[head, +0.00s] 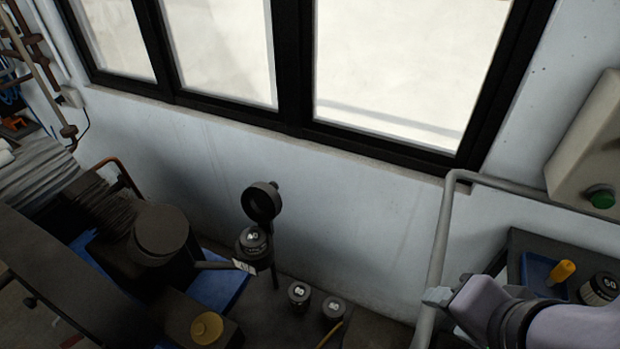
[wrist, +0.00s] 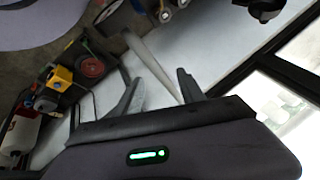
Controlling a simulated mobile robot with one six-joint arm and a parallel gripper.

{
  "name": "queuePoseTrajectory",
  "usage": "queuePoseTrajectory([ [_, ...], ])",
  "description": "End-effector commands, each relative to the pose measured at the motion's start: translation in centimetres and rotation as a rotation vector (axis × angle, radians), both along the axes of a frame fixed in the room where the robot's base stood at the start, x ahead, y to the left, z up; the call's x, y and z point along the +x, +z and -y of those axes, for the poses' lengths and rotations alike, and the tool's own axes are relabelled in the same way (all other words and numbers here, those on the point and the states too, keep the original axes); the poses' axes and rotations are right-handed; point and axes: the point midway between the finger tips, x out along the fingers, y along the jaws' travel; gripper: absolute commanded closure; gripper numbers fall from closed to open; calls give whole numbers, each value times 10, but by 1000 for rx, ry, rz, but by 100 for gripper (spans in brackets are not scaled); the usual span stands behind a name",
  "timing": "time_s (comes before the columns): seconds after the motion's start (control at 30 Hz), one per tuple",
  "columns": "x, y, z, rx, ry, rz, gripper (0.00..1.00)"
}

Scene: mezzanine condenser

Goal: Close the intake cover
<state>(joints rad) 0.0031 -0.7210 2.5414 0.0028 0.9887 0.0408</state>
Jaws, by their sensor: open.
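The intake cover (head: 263,201) looks like a round dark lid, standing raised on its hinge above the intake (head: 254,241). A dark canister with a white label sits in the intake's mouth. A dark round fitting at the top right of the wrist view (wrist: 265,8) may be the intake; I cannot tell its parts there. My gripper (head: 450,292) is at the lower right of the head view, well to the right of the cover and apart from it. Its two fingers are spread and empty in the wrist view (wrist: 156,90).
A grey rail (head: 439,245) stands close by my gripper. Two labelled canisters (head: 299,294) (head: 333,309) stand right of the intake. A blue tray (head: 537,272) holds an orange-yellow object (head: 562,271). The wall (head: 345,215) runs behind; a dark round drum (head: 160,232) stands left.

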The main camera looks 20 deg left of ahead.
Motion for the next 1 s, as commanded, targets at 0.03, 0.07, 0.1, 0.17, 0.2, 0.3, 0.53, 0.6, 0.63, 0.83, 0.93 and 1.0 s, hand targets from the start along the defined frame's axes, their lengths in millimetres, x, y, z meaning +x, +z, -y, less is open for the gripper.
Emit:
queuePoseTrajectory([
  [0.03, 3, -2, -7, 46, -30, -40, 53],
  [0.07, 5, -2, -12, 76, -51, -64, 53],
  [0.1, 7, -3, -19, 118, -82, -100, 53],
  [0.17, 11, -4, -29, 184, -132, -156, 53],
  [0.2, 14, -5, -37, 228, -168, -198, 53],
  [0.3, 24, -6, -58, 348, -272, -320, 53],
  [0.53, 57, -10, -126, 653, -608, -733, 53],
  [0.6, 74, -13, -154, 754, -760, -924, 53],
  [0.63, 83, -15, -168, 795, -837, -1022, 53],
  [0.83, 170, -52, -265, 969, -1477, -1845, 53],
  [0.93, 209, -82, -293, 945, -1741, -2206, 53],
  [1.0, 227, -103, -303, -890, 1840, 2344, 53],
])
